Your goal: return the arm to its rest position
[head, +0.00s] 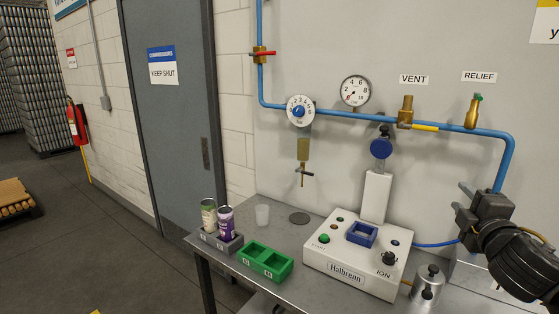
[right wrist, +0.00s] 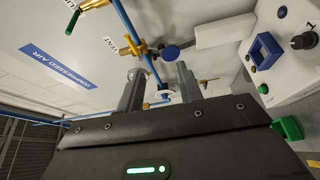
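My right gripper (head: 461,197) is at the right side of the head view, raised in front of the wall and to the right of the white Halbrenn machine (head: 345,274). In the right wrist view its two fingers (right wrist: 160,80) stand apart with nothing held between them. It touches nothing that I can see. My left gripper and arm are not in the head view.
A blue pipe (head: 340,114) with valves and gauges runs along the wall behind my gripper.

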